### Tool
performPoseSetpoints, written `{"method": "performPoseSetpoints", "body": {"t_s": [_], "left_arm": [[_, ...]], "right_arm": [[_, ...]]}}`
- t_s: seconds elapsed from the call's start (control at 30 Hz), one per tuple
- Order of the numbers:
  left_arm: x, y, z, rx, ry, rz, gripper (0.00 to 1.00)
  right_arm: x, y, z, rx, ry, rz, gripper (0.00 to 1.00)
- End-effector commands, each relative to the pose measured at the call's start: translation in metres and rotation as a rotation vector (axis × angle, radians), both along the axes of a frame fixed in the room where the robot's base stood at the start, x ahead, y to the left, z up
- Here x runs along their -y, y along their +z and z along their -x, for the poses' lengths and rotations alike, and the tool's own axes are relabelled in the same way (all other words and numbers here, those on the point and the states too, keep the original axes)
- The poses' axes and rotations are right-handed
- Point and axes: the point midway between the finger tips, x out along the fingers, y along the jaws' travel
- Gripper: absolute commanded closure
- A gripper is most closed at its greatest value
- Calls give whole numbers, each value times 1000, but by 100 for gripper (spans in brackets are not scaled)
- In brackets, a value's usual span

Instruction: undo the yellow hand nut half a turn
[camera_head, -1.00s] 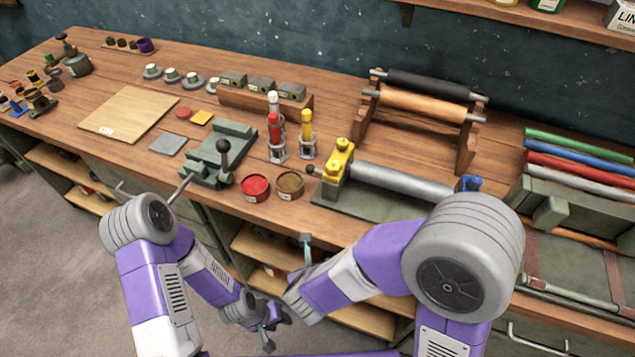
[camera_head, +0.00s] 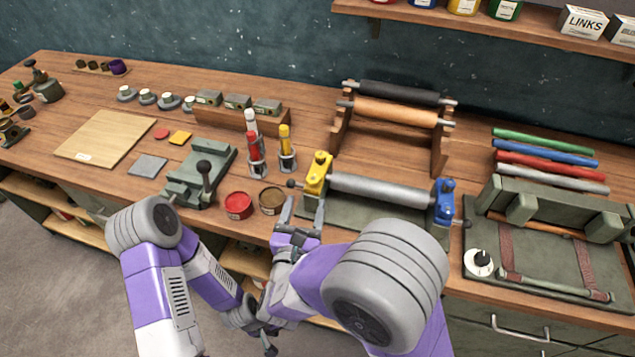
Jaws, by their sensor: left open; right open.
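The yellow hand nut (camera_head: 320,158) sits on top of a yellow end block (camera_head: 316,180) at the left end of a grey roller (camera_head: 382,190). A blue end block (camera_head: 443,203) holds the roller's right end. My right gripper (camera_head: 304,208) is open and empty at the bench's front edge, just below and in front of the yellow block, apart from the nut. My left gripper (camera_head: 268,343) is low, in front of the bench and well below the nut. It is small and partly hidden by my arms.
A red tin (camera_head: 238,206) and a brown tin (camera_head: 271,201) stand left of my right gripper. Red and yellow bottles in holders stand behind them. A green clamp with a black-knobbed lever (camera_head: 205,180) is further left. A roller rack (camera_head: 395,118) stands behind.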

Motion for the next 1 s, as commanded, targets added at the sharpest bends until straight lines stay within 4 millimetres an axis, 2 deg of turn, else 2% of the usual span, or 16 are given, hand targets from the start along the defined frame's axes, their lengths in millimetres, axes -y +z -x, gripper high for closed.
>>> {"method": "performPoseSetpoints", "body": {"t_s": [0.2,0.4,0.77,0.87,1.0], "left_arm": [[0,-4,0,0,1,0,57],[0,-5,0,0,0,0,57],[0,-6,0,0,0,0,57],[0,-6,0,0,0,0,57],[0,-6,0,0,0,0,57]], "right_arm": [[9,-2,-34,-1,-6,0,38],[14,-2,-58,-2,-4,2,38],[16,-1,-66,-5,-2,3,38],[16,-1,-65,-5,-2,3,50],[16,-1,-65,-5,-2,3,72]]}}
